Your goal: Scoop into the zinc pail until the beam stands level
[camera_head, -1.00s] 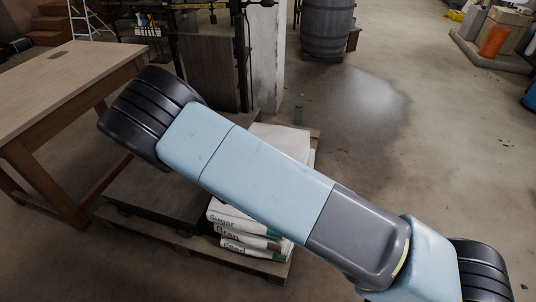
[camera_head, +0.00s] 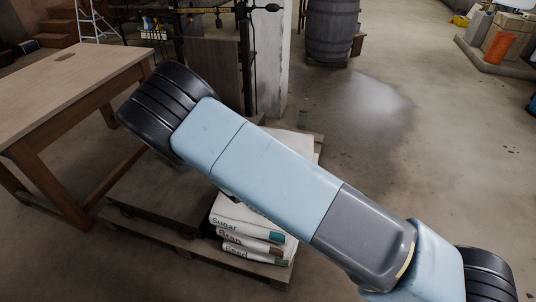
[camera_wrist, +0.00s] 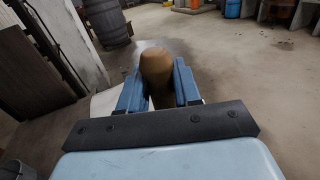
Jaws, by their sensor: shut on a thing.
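In the wrist view my gripper (camera_wrist: 160,88) has its blue fingers closed on a rounded brown handle (camera_wrist: 157,65). Whatever is on the handle's far end is hidden. In the head view my arm crosses the middle, and the gripper is not visible. A grey round rim (camera_wrist: 16,170), perhaps the zinc pail, shows at the lower left edge of the wrist view, apart from the gripper. Dark metal framework with a rod and round knob (camera_head: 267,7) stands at the top of the head view, perhaps part of the beam scale. Whether the beam is level cannot be seen.
A wooden table (camera_head: 75,88) stands at left. A pale pillar (camera_head: 275,60) and a barrel (camera_head: 329,30) stand behind.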

